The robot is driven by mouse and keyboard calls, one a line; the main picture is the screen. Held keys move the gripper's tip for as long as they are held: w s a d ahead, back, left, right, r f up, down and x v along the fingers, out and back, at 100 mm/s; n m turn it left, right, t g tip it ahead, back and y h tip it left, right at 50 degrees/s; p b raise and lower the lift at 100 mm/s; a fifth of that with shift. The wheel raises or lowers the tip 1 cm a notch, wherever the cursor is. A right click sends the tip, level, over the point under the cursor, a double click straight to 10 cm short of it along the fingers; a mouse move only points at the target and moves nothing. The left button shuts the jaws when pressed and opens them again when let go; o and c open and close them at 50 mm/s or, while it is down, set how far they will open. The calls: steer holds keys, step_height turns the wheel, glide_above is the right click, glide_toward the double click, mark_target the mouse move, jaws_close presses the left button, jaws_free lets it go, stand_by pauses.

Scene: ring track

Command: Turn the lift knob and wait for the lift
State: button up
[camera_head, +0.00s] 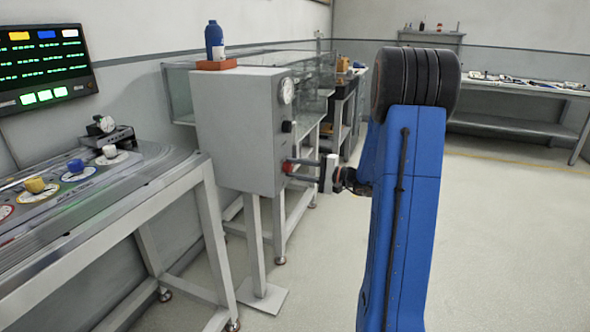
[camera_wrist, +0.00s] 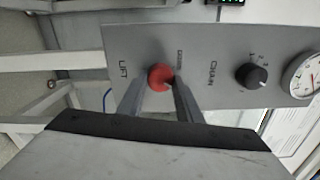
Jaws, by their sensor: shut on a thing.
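The lift knob (camera_wrist: 161,77) is red and round, on the grey control box (camera_head: 237,130) beside the word LIFT in the wrist view. In the head view the red knob (camera_head: 288,167) shows low on the box's right face. My gripper (camera_wrist: 158,90) is shut on the lift knob, with one finger on each side of it. In the head view my gripper (camera_head: 300,169) reaches the box from the right. The exact turn of the knob is hard to read. No lift can be clearly picked out in these views.
A black chain knob (camera_wrist: 252,76) and a dial gauge (camera_wrist: 302,75) sit on the same panel. A blue bottle (camera_head: 214,40) stands on top of the box. A bench with coloured knobs (camera_head: 36,185) is at left. The floor at right is clear.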

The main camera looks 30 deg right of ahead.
steer(key=o, duration=1)
steer(key=shift+o, duration=0.2)
steer(key=shift+d, duration=0.1)
steer(key=v, duration=1.7)
steer(key=shift+s, duration=0.2)
steer(key=shift+d+f, duration=0.1)
steer(key=shift+d, duration=0.05)
